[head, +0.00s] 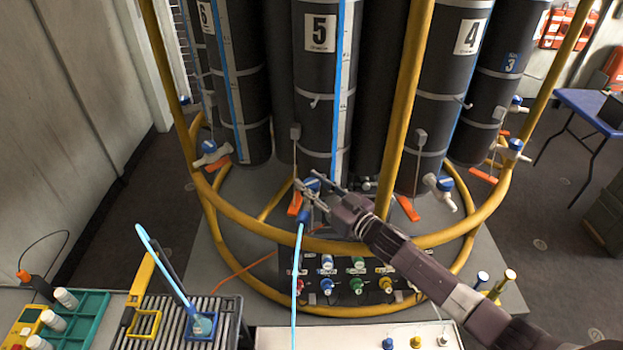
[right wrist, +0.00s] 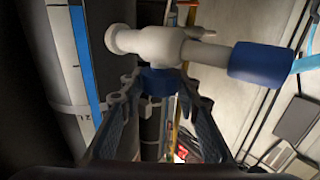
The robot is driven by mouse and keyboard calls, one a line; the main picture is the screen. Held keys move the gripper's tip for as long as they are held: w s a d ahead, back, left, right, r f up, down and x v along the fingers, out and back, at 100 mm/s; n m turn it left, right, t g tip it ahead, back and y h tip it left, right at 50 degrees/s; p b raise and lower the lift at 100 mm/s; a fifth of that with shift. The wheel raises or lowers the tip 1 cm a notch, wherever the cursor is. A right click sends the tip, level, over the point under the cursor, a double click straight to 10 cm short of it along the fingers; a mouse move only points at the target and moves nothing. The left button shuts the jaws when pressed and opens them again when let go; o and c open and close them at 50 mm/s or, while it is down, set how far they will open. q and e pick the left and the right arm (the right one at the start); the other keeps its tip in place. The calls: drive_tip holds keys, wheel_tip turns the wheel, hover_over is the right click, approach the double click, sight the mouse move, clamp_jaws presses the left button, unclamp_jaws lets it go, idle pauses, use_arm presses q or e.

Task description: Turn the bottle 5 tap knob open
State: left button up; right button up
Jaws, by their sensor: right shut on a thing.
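Bottle 5 (head: 318,92) is a tall dark grey cylinder with a white "5" label, standing inside the yellow pipe frame. Its tap is at its foot, mostly hidden by my right gripper (head: 318,192) in the head view. In the right wrist view the tap body (right wrist: 160,45) is white, with a blue outlet sleeve (right wrist: 257,63) at right. My right gripper (right wrist: 158,92) is shut on the blue tap knob (right wrist: 158,82), with a finger on each side. My left gripper is not in view.
The yellow pipe frame (head: 226,228) curves around the bottles, close to my right arm. A light blue hose (head: 296,275) hangs below the tap. A panel with several coloured knobs (head: 358,285) is below. Bottle 4 (head: 445,100) stands to the right.

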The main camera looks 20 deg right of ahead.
drive_tip(key=shift+d+r+n+g+y, duration=0.1)
drive_tip(key=shift+n+g+y, duration=0.7)
drive_tip(key=shift+y, duration=0.4)
drive_tip(key=o, duration=1)
drive_tip(key=shift+o, duration=1)
drive_tip(key=shift+w, duration=0.1)
drive_tip(key=v, duration=1.1)
drive_tip(key=shift+s+d+f, duration=0.2)
drive_tip(key=shift+s, duration=0.15)
